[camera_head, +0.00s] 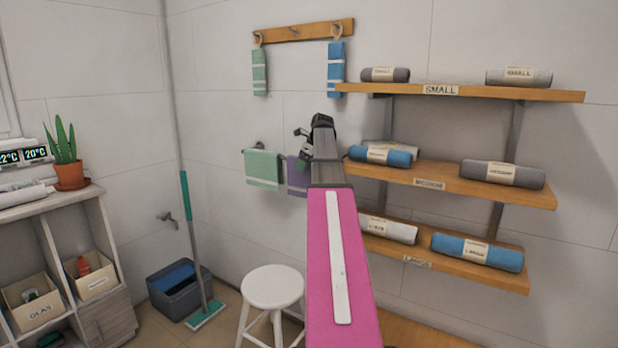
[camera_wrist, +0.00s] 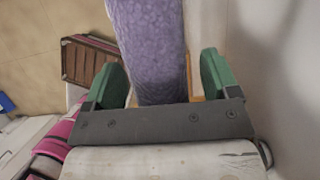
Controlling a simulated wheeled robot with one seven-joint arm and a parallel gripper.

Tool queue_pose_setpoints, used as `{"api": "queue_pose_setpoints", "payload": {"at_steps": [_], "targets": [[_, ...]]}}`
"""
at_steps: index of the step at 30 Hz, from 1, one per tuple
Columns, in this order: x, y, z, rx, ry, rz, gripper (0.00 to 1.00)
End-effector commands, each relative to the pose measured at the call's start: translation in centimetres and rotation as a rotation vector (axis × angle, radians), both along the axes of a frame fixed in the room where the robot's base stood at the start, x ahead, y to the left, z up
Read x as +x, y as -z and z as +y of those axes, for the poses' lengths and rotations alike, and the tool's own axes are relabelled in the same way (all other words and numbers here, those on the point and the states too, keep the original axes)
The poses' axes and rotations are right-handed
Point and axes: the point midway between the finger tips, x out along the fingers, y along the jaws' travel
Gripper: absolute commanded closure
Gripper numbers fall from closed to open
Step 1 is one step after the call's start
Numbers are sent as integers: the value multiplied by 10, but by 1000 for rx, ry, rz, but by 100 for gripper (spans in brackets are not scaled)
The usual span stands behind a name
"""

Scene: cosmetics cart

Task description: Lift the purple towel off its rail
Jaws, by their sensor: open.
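The purple towel (camera_head: 297,177) hangs on the wall, to the right of a green towel (camera_head: 263,169) on a rail (camera_head: 259,146). My arm hides its right part and its own rail. In the wrist view the purple towel (camera_wrist: 150,45) runs up between the two green finger pads of my gripper (camera_wrist: 162,78). The gripper is open, with a gap on each side of the towel, wider on the right. In the head view my gripper (camera_head: 304,143) is at the towel's upper edge, partly hidden by my wrist.
Wooden shelves (camera_head: 470,185) with rolled towels stand to the right. A hook board (camera_head: 305,31) with a green and a blue towel is above. A white stool (camera_head: 272,287), a grey bucket (camera_head: 172,297) and a mop (camera_head: 188,220) stand below left.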

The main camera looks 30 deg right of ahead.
Motion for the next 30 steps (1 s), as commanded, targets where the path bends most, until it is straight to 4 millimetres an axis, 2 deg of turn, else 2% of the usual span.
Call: {"api": "queue_pose_setpoints", "payload": {"at_steps": [4,5,6,11,12,23,30], "targets": [[0,2,0,0,0,0,19],[0,2,0,0,0,0,22],[0,2,0,0,0,0,35],[0,2,0,0,0,0,88],[0,2,0,0,0,0,90],[0,0,0,0,0,0,90],[3,-9,-4,0,-2,-1,90]]}}
